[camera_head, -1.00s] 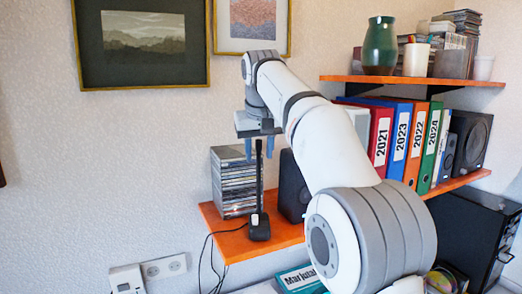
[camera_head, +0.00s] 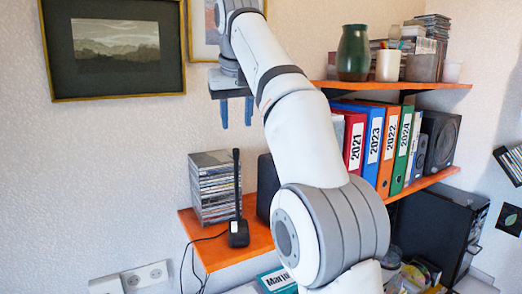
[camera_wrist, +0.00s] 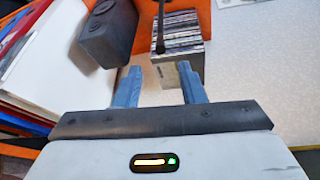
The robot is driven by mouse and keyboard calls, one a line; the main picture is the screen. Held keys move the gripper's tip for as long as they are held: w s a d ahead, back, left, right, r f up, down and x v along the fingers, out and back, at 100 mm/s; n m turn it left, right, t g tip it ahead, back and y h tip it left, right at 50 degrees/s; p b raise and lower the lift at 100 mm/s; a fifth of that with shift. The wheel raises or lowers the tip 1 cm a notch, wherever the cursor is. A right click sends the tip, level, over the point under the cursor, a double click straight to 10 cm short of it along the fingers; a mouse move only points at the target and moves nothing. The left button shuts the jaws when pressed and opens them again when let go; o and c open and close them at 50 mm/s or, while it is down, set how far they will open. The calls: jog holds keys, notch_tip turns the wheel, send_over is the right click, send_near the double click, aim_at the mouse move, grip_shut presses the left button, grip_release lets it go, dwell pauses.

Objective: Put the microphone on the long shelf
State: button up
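The microphone (camera_head: 238,200) is a thin black upright stem on a small black base. It stands on the left end of the lower orange shelf (camera_head: 225,256), which is the longer of the two shelves. Its dark stem also shows in the wrist view (camera_wrist: 160,28). My gripper (camera_head: 236,120) points down above the microphone, with a gap between its fingertips and the stem's top. In the wrist view my gripper (camera_wrist: 160,78) has its two blue fingers apart with nothing between them.
A CD stack (camera_head: 213,185) stands just behind and left of the microphone, and a black speaker (camera_head: 267,190) to its right, partly hidden by my arm. Binders (camera_head: 375,140) fill the shelf further right. The shorter upper shelf (camera_head: 430,86) holds a green vase (camera_head: 353,53) and cups.

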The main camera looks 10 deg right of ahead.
jog(key=s+d+f, duration=0.4)
jog(key=s+f, duration=0.5)
jog(key=f, duration=0.2)
jog(key=s+d+f+m, duration=0.1)
jog(key=s+d+f, duration=0.3)
jog(key=s+f, duration=0.6)
jog(key=s+d+f+m, duration=0.1)
jog(key=s+d+f, duration=0.3)
jog(key=s+f, duration=0.5)
notch_tip(320, 180, down, 3)
jog(key=shift+s+d+f, duration=0.2)
jog(key=shift+d, duration=0.05)
notch_tip(320, 180, down, 10)
jog(key=g+b, duration=0.1)
jog(key=b, duration=0.7)
jog(key=shift+w+f, duration=0.15)
jog(key=shift+f, duration=0.05)
